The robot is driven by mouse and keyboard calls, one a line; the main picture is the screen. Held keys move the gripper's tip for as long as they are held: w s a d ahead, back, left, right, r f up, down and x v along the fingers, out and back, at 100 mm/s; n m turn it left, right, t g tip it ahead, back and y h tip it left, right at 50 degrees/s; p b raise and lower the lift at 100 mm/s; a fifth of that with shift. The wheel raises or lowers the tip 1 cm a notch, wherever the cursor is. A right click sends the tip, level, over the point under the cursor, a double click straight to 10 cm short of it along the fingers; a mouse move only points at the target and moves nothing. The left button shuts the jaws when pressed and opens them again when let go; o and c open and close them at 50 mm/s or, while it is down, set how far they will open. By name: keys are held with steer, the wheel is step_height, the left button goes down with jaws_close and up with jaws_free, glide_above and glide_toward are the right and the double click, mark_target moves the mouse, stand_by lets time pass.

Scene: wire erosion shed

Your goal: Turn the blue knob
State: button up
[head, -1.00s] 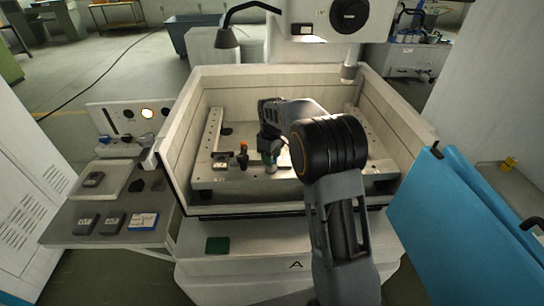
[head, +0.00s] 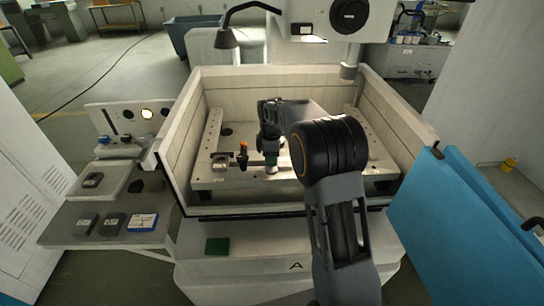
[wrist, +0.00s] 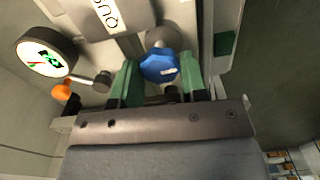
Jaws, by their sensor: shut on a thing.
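The blue knob (wrist: 160,66) is a faceted blue cap with a small white mark, in the middle of the wrist view. My gripper (wrist: 160,76) has its green fingers on either side of the knob and is shut on it. In the head view my gripper (head: 269,150) points down over the plate inside the machine tank, and the knob is hidden there behind my gripper and arm.
A round gauge (wrist: 47,52) and an orange knob (wrist: 62,90) are left of the fingers in the wrist view. The orange-topped part (head: 243,149) also shows in the head view. Tank walls (head: 170,155) enclose the plate. A blue door (head: 465,220) is at right.

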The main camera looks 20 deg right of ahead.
stand_by(0.3)
steer(key=o, duration=0.9)
steer(key=shift+o, duration=0.2)
step_height(320, 180, up, 14)
steer(key=shift+b, duration=0.4)
steer(key=shift+f, duration=0.1)
stand_by(0.9)
